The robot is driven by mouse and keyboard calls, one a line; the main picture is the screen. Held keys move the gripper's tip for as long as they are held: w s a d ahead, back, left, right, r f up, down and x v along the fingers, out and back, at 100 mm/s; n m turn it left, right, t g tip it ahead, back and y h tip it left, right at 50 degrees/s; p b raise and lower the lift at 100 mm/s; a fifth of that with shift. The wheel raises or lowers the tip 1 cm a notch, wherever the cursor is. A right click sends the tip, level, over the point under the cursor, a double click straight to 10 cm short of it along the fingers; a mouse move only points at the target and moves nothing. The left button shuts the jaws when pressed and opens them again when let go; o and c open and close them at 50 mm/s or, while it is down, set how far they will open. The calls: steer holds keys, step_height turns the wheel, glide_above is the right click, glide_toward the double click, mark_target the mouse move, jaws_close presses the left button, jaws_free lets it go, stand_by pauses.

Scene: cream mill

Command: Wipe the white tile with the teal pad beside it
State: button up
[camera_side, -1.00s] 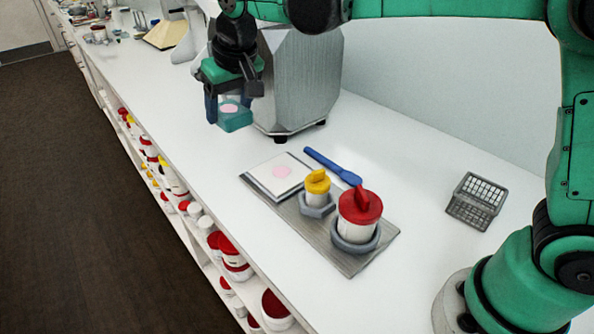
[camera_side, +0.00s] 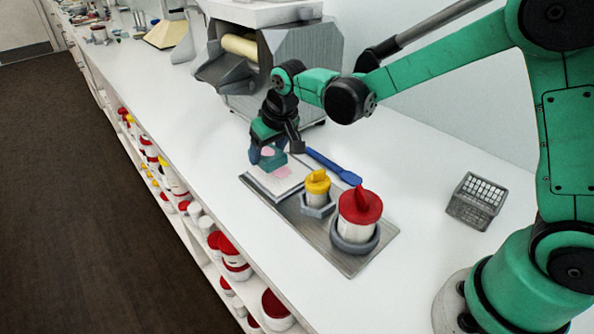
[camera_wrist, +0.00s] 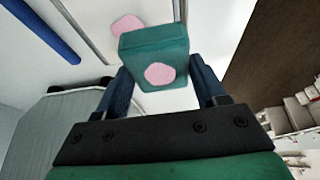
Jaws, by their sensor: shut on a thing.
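The white tile (camera_side: 262,183) lies on the far left end of the metal tray (camera_side: 350,262) in the side view. A pink smear (camera_wrist: 126,26) shows on the tile in the wrist view. My gripper (camera_side: 268,157) is shut on the teal pad (camera_wrist: 150,45). The pad is at the tile's far edge, over or on it; I cannot tell if they touch. A pink spot (camera_wrist: 160,74) shows on the pad. The pad hides part of the tile.
A yellow-lidded jar (camera_side: 317,187) and a red-lidded jar (camera_side: 358,212) stand in grey holders on the tray. A blue spatula (camera_side: 333,166) lies behind the tile. A grey mill (camera_side: 290,60) stands behind, and a wire basket (camera_side: 475,200) is at right. The counter's front is clear.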

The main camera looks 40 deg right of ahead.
mark_target(293, 167)
steer(key=shift+f, duration=1.8)
steer(key=shift+d+f, duration=0.25)
steer(key=shift+d, duration=2.7)
steer(key=shift+a, duration=2.9)
steer(key=shift+r, duration=4)
steer(key=shift+a+f, duration=0.1)
